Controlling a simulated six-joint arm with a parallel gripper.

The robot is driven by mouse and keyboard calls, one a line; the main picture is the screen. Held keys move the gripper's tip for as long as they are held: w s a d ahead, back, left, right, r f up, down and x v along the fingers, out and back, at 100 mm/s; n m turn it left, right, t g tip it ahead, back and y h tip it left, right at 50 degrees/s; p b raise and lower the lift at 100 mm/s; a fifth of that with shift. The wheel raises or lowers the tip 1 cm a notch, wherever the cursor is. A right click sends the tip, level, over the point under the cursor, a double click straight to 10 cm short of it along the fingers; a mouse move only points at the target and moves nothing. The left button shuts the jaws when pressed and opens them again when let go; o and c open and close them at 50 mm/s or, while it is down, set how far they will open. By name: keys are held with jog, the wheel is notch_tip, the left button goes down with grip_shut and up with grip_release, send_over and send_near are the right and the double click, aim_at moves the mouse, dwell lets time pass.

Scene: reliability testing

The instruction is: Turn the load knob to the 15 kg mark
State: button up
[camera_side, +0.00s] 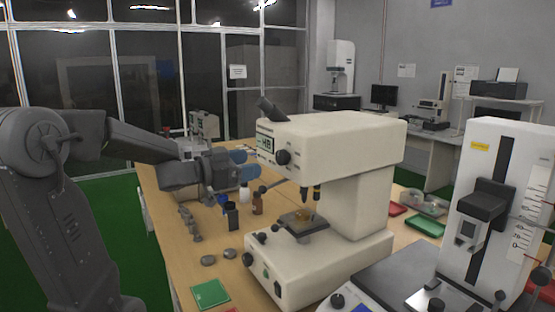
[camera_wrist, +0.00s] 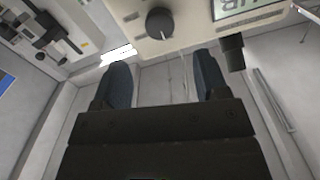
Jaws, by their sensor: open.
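The load knob (camera_side: 283,157) is a dark round knob on the front of the cream hardness tester's head (camera_side: 335,138), below and right of its display. In the wrist view the knob (camera_wrist: 160,23) shows near the top edge, ahead of the fingertips and roughly centred between them. My gripper (camera_side: 240,164) is left of the knob in the side view, with its blue fingers pointing towards it. In the wrist view my gripper (camera_wrist: 163,70) is open and empty, its fingers apart from the knob. The 15 kg mark and the knob's setting are too small to read.
Small bottles (camera_side: 258,203) and metal pieces (camera_side: 190,222) stand on the wooden table (camera_side: 167,212) below my gripper. A green pad (camera_side: 210,293) lies at the front. Another tester (camera_side: 495,200) stands at right.

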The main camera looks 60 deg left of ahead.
aim_at(279, 158)
jog(key=w, duration=0.9)
jog(key=shift+c, duration=0.3)
jog(key=c, duration=0.9)
jog(key=shift+o, duration=0.2)
